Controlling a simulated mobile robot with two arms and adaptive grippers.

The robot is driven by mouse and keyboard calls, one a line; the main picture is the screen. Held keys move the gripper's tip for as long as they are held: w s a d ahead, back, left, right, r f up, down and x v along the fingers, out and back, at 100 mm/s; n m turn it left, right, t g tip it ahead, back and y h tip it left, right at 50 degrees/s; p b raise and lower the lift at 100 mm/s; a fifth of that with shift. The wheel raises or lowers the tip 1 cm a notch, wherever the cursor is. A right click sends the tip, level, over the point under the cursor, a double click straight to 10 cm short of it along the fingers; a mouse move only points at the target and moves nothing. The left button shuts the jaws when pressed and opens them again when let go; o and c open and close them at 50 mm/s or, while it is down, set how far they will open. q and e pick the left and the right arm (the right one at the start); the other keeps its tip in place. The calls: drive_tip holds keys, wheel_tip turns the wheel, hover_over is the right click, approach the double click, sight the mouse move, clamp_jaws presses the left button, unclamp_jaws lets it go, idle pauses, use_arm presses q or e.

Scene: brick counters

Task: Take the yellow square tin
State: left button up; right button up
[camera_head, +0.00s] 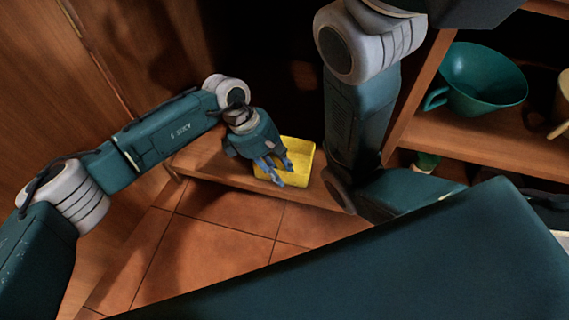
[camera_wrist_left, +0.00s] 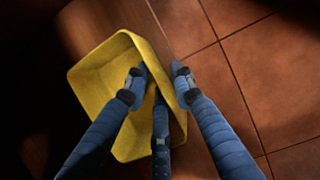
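The yellow square tin (camera_head: 298,158) is open-topped and sits on a low wooden board, in the middle of the head view. In the left wrist view the tin (camera_wrist_left: 97,82) fills the left half, with its hollow facing the camera. My left gripper (camera_head: 275,170) is over the tin's front-left part. In the left wrist view, my left gripper (camera_wrist_left: 158,72) has one finger inside the tin and one outside its right wall, with a third finger between them across the wall. A small gap shows at the outer fingertip. My right gripper is out of view.
The low wooden board (camera_head: 215,170) ends above a tiled floor (camera_head: 215,245). At right, a wooden shelf (camera_head: 470,135) holds a teal cup (camera_head: 482,78); a green object (camera_head: 427,161) stands below. A wooden panel (camera_head: 40,80) rises at left. My right arm blocks the area right of the tin.

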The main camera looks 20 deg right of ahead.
use_arm(q)
clamp_jaws()
drive_tip(key=shift+r, duration=0.1)
